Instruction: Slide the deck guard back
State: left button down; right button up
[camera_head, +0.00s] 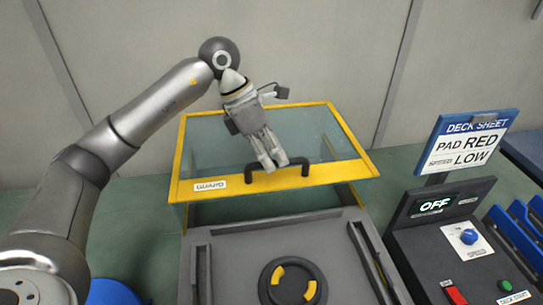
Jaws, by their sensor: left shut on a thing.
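The deck guard (215,187) is a clear cover with a yellow frame and a label at its front left. It stands at the back of the grey deck (235,247), whose round black hub with yellow marks (292,283) shows uncovered in front of it. A black handle (330,156) rises from the guard's front yellow bar. My left gripper (272,164) points down and is shut on this handle. The fingertips hide part of the handle. My right gripper is not in view.
At the right stands a dark control panel (478,262) with an OFF display, a blue knob, a red switch and a green button. A sign (468,140) above it reads PAD RED, SPEED LOW. A blue rack (518,235) is at the far right. A blue round thing (112,292) is at the lower left.

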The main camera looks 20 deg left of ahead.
pick_arm(q)
jog(key=c, duration=1.4)
grip_release()
jog(key=shift+s+d, duration=0.15)
jog(key=v, duration=1.2)
